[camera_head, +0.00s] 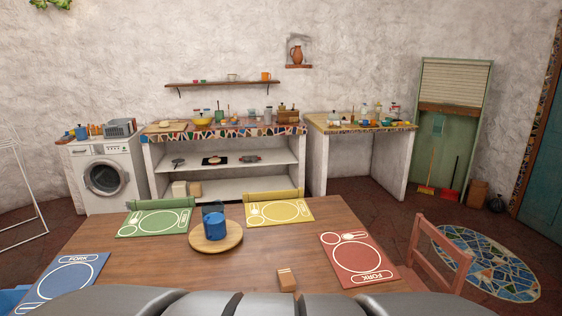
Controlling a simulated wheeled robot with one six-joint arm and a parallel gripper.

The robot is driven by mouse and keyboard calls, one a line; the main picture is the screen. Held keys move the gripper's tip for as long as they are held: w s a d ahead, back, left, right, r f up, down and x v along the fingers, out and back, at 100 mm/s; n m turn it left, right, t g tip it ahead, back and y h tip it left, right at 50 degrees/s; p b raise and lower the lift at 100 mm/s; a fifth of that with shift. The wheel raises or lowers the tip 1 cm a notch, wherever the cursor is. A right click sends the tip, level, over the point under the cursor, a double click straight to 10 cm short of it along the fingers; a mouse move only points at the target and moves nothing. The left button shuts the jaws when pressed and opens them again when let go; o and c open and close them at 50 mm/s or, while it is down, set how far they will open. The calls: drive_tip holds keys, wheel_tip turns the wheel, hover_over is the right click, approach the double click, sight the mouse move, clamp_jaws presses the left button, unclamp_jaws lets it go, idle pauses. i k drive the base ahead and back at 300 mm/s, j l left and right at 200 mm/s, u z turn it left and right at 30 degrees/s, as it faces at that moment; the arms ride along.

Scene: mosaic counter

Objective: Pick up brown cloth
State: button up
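No thing in view is clearly a brown cloth. A small brown item with a pale stripe (287,279) lies near the front edge of the wooden table; it may be a folded cloth or a block, and I cannot tell which. My gripper does not show. Grey rounded parts of my own body fill the bottom of the view, just in front of the table.
The wooden table (270,255) bears green (152,223), yellow (280,212), red (358,258) and blue (65,282) placemats, and a blue mug (214,227) on a round board. A wooden chair (440,258) stands at right. A mosaic counter (225,131) stands behind.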

sight(286, 279)
drive_tip(key=k, duration=0.55)
drive_tip(key=j+u, duration=0.1)
drive_tip(key=j, duration=0.2)
drive_tip(key=k+l+u, duration=0.1)
drive_tip(key=k+l, duration=0.15)
drive_tip(key=i+l+u, duration=0.15)
drive_tip(key=u, duration=0.5)
drive_tip(key=i+l+u, duration=0.25)
drive_tip(key=i+l, duration=0.25)
drive_tip(key=l, duration=0.2)
drive_tip(key=i+l+u, duration=0.15)
drive_tip(key=l, duration=0.25)
drive_tip(key=i+l+u, duration=0.15)
drive_tip(key=i+l, duration=0.15)
drive_tip(key=l, duration=0.1)
